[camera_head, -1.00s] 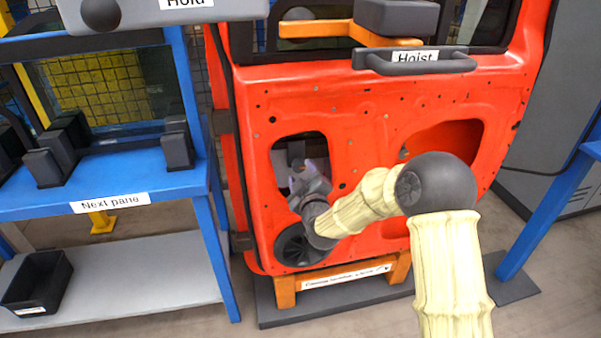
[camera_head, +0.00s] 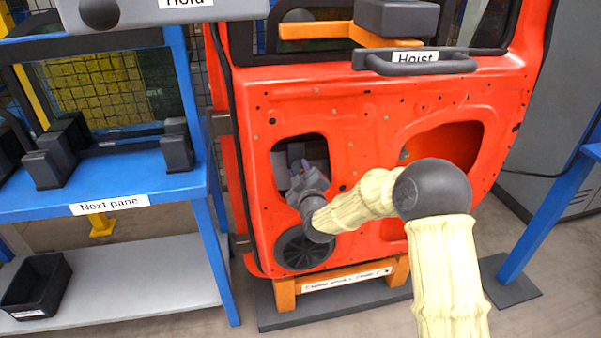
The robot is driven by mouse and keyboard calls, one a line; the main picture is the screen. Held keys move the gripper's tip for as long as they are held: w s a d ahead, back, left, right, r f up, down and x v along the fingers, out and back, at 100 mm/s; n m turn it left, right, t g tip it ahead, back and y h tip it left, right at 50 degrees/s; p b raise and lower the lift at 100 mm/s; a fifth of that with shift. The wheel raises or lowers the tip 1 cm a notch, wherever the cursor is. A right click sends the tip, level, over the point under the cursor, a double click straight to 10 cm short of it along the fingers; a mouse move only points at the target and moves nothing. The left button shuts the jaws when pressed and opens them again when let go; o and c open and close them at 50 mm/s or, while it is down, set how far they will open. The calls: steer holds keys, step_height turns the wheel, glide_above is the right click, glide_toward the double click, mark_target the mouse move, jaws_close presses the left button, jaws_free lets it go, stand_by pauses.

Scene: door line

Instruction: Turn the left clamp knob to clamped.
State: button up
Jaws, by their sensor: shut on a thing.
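The red door (camera_head: 345,105) stands upright in front of me. My gripper (camera_head: 304,170) reaches into the door's left opening (camera_head: 287,150), with my arm coming in from the lower right. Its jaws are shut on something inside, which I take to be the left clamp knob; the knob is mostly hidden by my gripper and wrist. A small purplish piece and a grey block show at the jaws. I cannot read from here which way the knob points.
A grey hoist handle (camera_head: 420,62) labelled "Hoist" crosses the door's upper part. A round black speaker (camera_head: 300,250) sits below the opening. A blue rack (camera_head: 140,180) labelled "Next pane" stands left, with a black bin (camera_head: 38,285) on its lower shelf. Orange supports (camera_head: 285,294) hold the door.

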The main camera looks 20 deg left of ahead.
steer(key=shift+m, duration=0.4)
steer(key=m, duration=0.3)
steer(key=shift+f+b, duration=0.1)
steer(key=shift+b, duration=0.2)
steer(key=m, duration=0.4)
steer(key=shift+s+a+m+b, duration=0.1)
steer(key=shift+m+b, duration=0.25)
steer(key=shift+m, duration=0.05)
steer(key=m, duration=0.4)
steer(key=shift+m+b, duration=0.3)
steer(key=m, duration=0.4)
steer(key=shift+m, duration=0.4)
steer(key=shift+b, duration=0.3)
steer(key=o, duration=1)
steer(key=shift+c, duration=0.2)
steer(key=shift+s, duration=0.1)
